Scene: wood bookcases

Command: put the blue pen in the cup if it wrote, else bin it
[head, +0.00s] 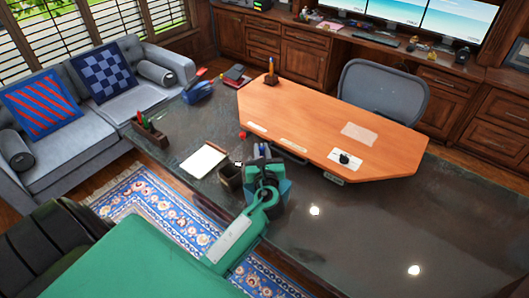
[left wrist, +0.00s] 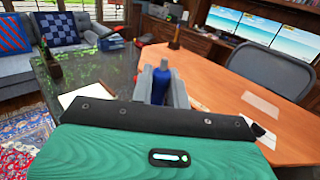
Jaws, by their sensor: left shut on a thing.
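My left gripper (head: 262,152) is over the dark table, beside the light wood desk's near edge. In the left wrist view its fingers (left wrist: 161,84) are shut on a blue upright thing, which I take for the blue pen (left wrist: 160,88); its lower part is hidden. A small dark brown square container (head: 230,179) stands just left of the gripper; I cannot tell whether it is the cup or the bin. A white notepad (head: 204,160) lies left of it; any writing is too small to tell. My right gripper is not in view.
The light wood desk (head: 320,120) holds a pen stand (head: 271,79), papers and a small dark object (head: 344,158). A holder with pens (head: 149,132) stands at the dark table's left. A small red item (head: 242,135) is near the desk edge. The table's right is clear.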

